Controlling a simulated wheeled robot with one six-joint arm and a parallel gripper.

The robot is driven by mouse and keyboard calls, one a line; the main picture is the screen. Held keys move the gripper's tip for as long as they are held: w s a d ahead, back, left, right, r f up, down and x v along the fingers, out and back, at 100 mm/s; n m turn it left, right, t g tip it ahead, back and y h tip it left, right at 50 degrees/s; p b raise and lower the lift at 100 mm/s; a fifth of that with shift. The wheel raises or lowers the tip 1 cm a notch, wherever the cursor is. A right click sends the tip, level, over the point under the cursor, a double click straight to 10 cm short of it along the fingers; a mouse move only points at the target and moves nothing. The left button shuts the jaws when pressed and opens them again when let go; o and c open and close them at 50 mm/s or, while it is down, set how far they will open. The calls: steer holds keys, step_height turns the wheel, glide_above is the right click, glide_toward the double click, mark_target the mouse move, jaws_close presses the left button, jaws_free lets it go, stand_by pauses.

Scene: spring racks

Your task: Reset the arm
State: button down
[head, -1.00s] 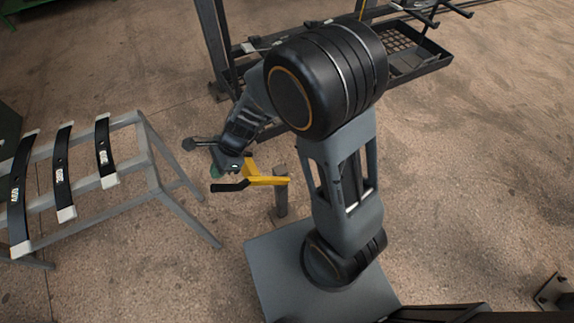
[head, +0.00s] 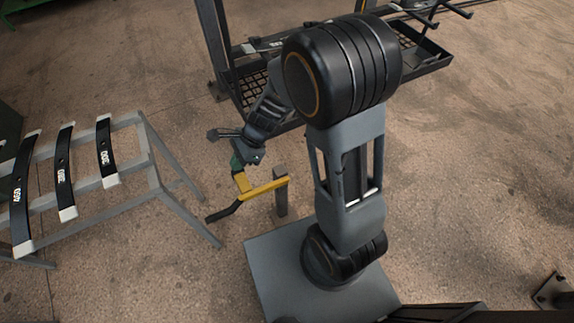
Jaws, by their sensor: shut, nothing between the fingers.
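My gripper (head: 242,198) hangs at the end of my arm, below the green-tinted wrist, left of the arm's upright link. It has a yellow bracket and a dark part that slants down to the left. It is shut and empty, and appears clear of the rack on the left. The fingertips are small and hard to make out from here. My arm is bent, with its large black joint high in the picture and the forearm folded down to the left.
A grey rack (head: 180,205) on the left bears three dark leaf springs (head: 63,165) with white ends and printed numbers. A dark frame with a mesh tray (head: 418,62) stands behind my arm. A dark bracket (head: 553,291) is at lower right. Concrete floor on the right is open.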

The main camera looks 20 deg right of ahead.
stand_by(0.4)
steer(key=s+d+r+n+t+h+p, duration=0.1)
steer(key=s+d+r+n+h+p, duration=0.1)
steer(key=d+r+n, duration=0.2)
steer(key=s+d+r+n+t+h+p, duration=0.2)
steer(key=d+r+n, duration=0.3)
steer(key=r, duration=0.6)
steer(key=s+d+r+n+t+h+p, duration=0.1)
steer(key=s+d+r+n+h+p, duration=0.1)
steer(key=r+n, duration=0.5)
steer(key=s+d+n+p, duration=0.1)
steer(key=d, duration=0.1)
steer(key=shift+s+d+r+h+p, duration=0.25)
steer(key=shift+s+d+h+p, duration=0.1)
steer(key=shift+d+h+p, duration=0.05)
steer(key=shift+d, duration=0.1)
stand_by(0.4)
